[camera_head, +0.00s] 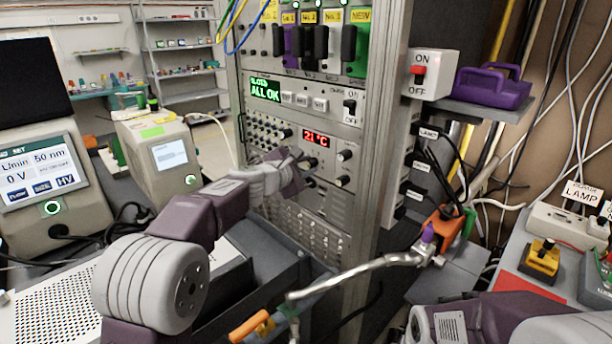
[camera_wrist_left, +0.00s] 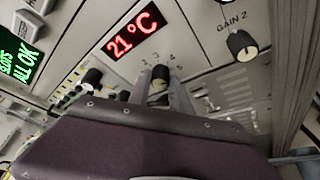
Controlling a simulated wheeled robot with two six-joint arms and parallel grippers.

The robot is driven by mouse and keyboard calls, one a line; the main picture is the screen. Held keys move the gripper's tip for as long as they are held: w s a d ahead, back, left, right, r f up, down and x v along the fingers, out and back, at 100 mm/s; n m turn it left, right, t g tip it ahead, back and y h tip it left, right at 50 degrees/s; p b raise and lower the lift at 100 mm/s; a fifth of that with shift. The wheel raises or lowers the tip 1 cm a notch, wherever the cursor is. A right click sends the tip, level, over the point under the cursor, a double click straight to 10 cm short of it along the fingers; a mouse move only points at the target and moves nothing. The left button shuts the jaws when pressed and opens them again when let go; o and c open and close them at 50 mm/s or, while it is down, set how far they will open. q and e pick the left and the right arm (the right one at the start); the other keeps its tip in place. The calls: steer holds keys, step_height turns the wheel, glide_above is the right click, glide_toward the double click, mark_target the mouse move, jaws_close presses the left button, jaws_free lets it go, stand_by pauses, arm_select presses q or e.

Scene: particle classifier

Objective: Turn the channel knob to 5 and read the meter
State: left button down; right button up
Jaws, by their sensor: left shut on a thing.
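The channel knob (camera_wrist_left: 158,88) is a small black knob with a pale face, on the rack's front panel. Small numerals, seemingly 2 to 5, arc above it; its pointer direction is too small to tell. The meter (camera_wrist_left: 133,30) shows red "21 °C" just above it, and it also shows in the head view (camera_head: 316,137). My left gripper (camera_wrist_left: 164,93) is shut on the channel knob, one finger on each side. In the head view, my left gripper (camera_head: 300,172) reaches the panel below the meter and hides the knob. My right gripper is not in view.
The GAIN 2 knob (camera_wrist_left: 242,45) is right of the held knob, another black knob (camera_wrist_left: 92,77) left. A green display (camera_head: 265,89) reads "ALL OK". A red ON/OFF switch (camera_head: 418,74) is on the rack's right side. An orange-handled tool (camera_head: 250,327) lies in front.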

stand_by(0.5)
arm_select(q)
steer(key=c, duration=1.2)
jaws_free()
steer(key=shift+o, duration=0.2)
steer(key=shift+s+a, duration=0.15)
steer(key=shift+s, duration=0.1)
steer(key=b+v, duration=0.1)
steer(key=v, duration=0.7)
steer(key=shift+s+b, duration=0.3)
